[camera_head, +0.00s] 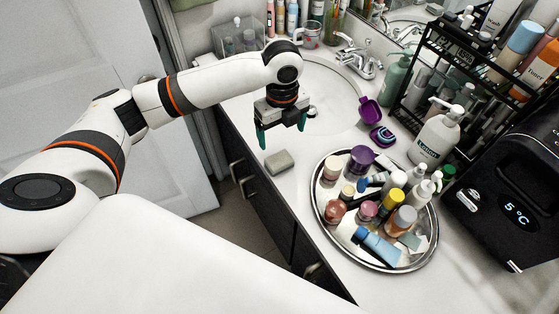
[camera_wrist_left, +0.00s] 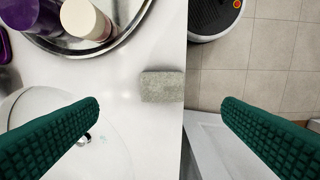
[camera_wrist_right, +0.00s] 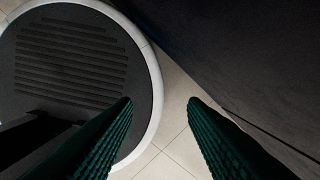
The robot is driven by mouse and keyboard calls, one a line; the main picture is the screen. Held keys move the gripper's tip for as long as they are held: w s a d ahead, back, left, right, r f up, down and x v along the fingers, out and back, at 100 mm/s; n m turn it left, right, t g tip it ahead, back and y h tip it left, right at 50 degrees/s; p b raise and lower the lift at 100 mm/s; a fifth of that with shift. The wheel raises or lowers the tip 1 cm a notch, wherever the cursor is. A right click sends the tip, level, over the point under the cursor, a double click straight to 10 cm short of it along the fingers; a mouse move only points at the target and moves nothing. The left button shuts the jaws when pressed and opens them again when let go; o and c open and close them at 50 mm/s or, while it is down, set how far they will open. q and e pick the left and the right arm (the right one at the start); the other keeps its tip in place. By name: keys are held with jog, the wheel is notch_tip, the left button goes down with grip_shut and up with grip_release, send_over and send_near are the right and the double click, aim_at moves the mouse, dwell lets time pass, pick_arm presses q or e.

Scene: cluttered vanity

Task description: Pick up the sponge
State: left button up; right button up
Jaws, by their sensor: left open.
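The sponge (camera_head: 280,162) is a small grey-beige block lying on the white counter near its front edge, left of the round tray. In the left wrist view the sponge (camera_wrist_left: 162,86) lies between the two fingers' lines, close to the counter edge. My left gripper (camera_head: 282,134) is open and empty, pointing down above the counter beside the sink, just behind the sponge in the head view. Its green fingers (camera_wrist_left: 164,115) are spread wide in the left wrist view. My right gripper (camera_wrist_right: 160,100) is open and empty over the floor, in its wrist view only.
A round metal tray (camera_head: 321,211) crowded with bottles and jars stands right of the sponge. The sink (camera_head: 335,100) and faucet (camera_head: 362,62) lie behind. A lotion bottle (camera_head: 436,135), a black rack (camera_head: 425,85) and a black box (camera_head: 505,200) fill the right.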

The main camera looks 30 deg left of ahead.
pick_arm(q)
jog(key=p, duration=0.1)
send_over(281, 161)
notch_tip(281, 161, down, 6)
jog(key=shift+w+r, duration=0.1)
jog(key=shift+w, duration=0.05)
jog(key=f+p, duration=0.1)
jog(key=f, duration=0.3)
jog(key=shift+s+f, duration=0.15)
jog(key=shift+s, duration=0.05)
jog(key=shift+f, duration=0.5)
jog(key=shift+a, duration=0.1)
jog(key=c, duration=1.1)
notch_tip(281, 161, up, 10)
jog(key=shift+r+b, duration=0.1)
jog(key=shift+b, duration=0.5)
jog(key=o, duration=0.5)
jog(key=c, duration=0.4)
